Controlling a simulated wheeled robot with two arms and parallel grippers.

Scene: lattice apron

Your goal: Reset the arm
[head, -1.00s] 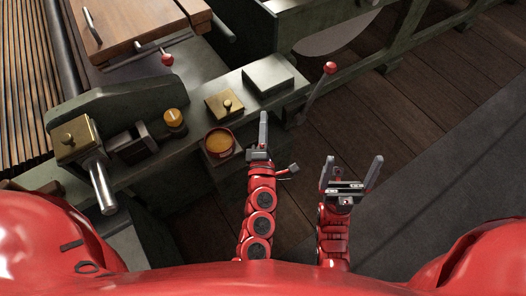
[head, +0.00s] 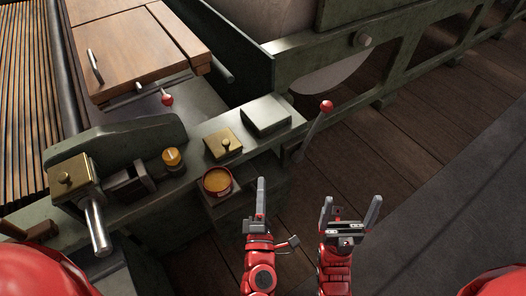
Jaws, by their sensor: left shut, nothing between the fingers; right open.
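My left gripper (head: 261,196) is in the lower middle of the head view, shut and empty. It is just right of a red-rimmed pot (head: 217,182) with amber contents, and apart from it. My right gripper (head: 350,208) is further right, with its two fingers apart and nothing between them. It is over the dark floor, clear of the machine. Both arms point up and away from my body.
A green machine bench (head: 185,150) fills the left and centre. Plank floor (head: 430,120) is open at right.

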